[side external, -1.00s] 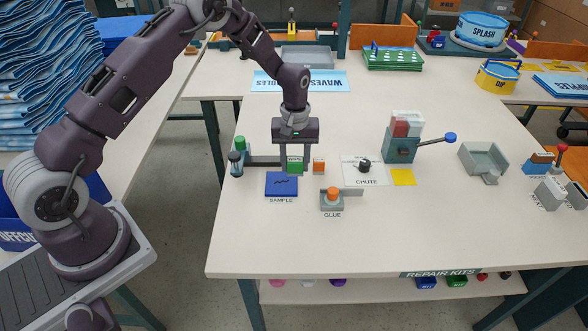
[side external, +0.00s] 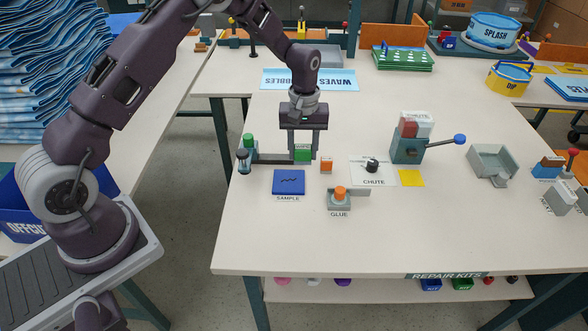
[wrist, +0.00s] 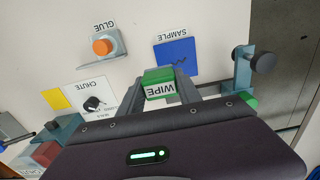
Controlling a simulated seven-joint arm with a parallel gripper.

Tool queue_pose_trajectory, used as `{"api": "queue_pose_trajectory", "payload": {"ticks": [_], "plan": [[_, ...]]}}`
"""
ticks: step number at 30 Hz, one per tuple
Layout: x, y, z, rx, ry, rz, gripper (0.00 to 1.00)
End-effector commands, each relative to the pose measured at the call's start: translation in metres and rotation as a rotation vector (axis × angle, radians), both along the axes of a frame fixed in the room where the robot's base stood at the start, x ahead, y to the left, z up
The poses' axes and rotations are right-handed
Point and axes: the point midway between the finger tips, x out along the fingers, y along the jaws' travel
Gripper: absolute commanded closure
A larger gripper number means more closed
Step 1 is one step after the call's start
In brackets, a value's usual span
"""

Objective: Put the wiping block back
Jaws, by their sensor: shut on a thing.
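The wiping block (side external: 303,153) is green with a white label reading WIPE. It also shows in the wrist view (wrist: 158,84). My gripper (side external: 304,150) points down and is shut on it, one finger on each side. The block is behind and slightly right of the blue SAMPLE pad (side external: 289,182), and beside the right end of the dark bar (side external: 272,158). It looks slightly raised, but its exact height and whether it touches the bar are hard to tell. Its underside is hidden.
The GLUE holder (side external: 339,203) is in front, and the CHUTE plate (side external: 373,173) with black knob is right. A lever press (side external: 409,149) stands farther right.

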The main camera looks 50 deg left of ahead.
Motion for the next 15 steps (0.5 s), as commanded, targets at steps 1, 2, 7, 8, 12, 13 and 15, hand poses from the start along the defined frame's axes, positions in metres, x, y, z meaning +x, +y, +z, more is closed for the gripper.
{"api": "queue_pose_trajectory", "payload": {"ticks": [1, 2, 7, 8, 12, 13, 15], "plan": [[-0.004, -0.003, 0.000, -0.001, 0.002, -0.001, 0.97], [-0.009, -0.005, 0.001, -0.001, 0.003, -0.003, 0.97], [-0.059, -0.028, 0.004, -0.003, 0.004, -0.007, 0.97], [-0.068, -0.032, 0.005, -0.002, 0.004, -0.006, 0.97], [-0.103, -0.042, 0.007, -0.001, 0.001, -0.002, 0.97], [-0.108, -0.043, 0.006, 0.000, 0.001, -0.001, 0.97], [-0.114, -0.044, -0.006, 0.001, 0.004, 0.000, 0.97]]}}
